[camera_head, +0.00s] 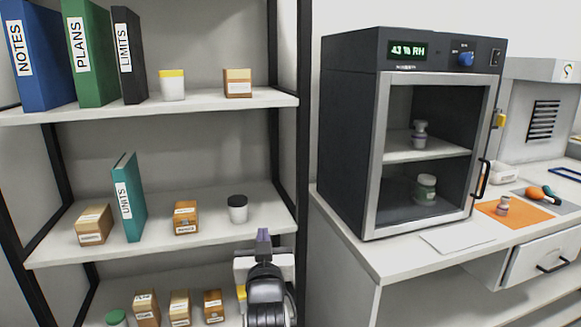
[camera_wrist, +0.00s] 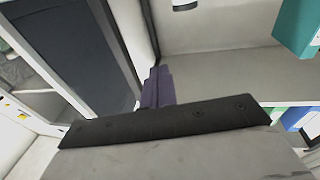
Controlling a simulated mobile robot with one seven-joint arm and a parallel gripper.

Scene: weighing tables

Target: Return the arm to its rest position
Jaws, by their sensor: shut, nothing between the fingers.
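My gripper (camera_head: 263,236) is in front of the shelf unit, low in the head view. Its dark fingers point up and are together, with nothing between them. In the wrist view my gripper (camera_wrist: 158,84) shows its shut fingers at the middle, above a dark bar and a grey palm. My arm's black links show below it in the head view. The gripper looks apart from the shelf boards, though the exact gap cannot be told.
The shelf unit (camera_head: 160,234) holds binders, small boxes and jars; a dark-lidded jar (camera_head: 237,209) stands just behind my gripper. A glass-doored cabinet (camera_head: 350,140) stands on the white table (camera_head: 345,262) at right. An orange mat (camera_head: 520,217) lies there.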

